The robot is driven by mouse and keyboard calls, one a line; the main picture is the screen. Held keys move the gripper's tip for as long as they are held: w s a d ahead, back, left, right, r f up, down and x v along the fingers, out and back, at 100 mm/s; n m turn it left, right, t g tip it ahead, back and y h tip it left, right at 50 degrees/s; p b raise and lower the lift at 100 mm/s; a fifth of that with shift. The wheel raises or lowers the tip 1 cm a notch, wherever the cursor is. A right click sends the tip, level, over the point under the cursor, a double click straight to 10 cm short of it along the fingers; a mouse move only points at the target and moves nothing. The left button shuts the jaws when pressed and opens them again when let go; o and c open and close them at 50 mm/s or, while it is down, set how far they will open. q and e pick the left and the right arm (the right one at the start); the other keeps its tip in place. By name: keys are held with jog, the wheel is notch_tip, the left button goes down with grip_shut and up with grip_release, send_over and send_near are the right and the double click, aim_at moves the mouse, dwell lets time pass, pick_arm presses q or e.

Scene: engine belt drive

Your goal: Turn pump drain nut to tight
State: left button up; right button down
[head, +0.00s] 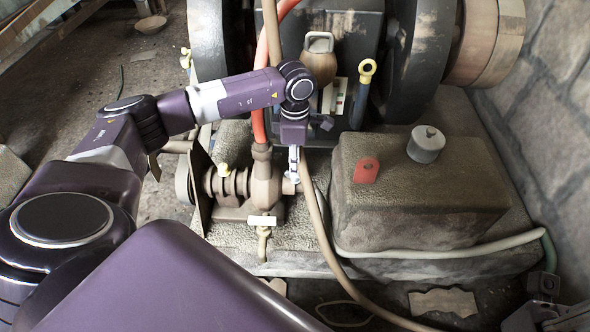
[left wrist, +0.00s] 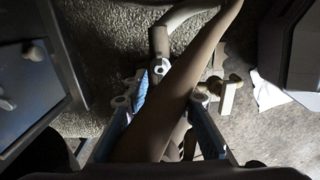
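The pump (head: 262,185) is a rusty brown body on the stone block, with a small tap (head: 262,222) with a pale handle low on its front. I cannot tell for sure which part is the drain nut. My left gripper (head: 294,178) points down at the pump's right side, close to its end. In the left wrist view its fingers (left wrist: 165,98) with blue pads are apart. A brown hose (left wrist: 185,75) crosses the gap between them; I cannot tell if they touch it. A pale-edged fitting (left wrist: 228,96) shows beyond the right finger. My right gripper (head: 543,312) is partly in view at the bottom right.
A stone-like box (head: 420,205) with a red tab (head: 367,171) and a grey knob (head: 426,144) stands right of the pump. A red hose (head: 259,85) rises from the pump. The brown hose (head: 325,235) runs down just right of my left gripper. Large dark wheels stand behind.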

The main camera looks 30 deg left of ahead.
pick_arm(q)
notch_tip(320, 180, up, 8)
jog(key=shift+r, duration=0.15)
dwell(0.8)
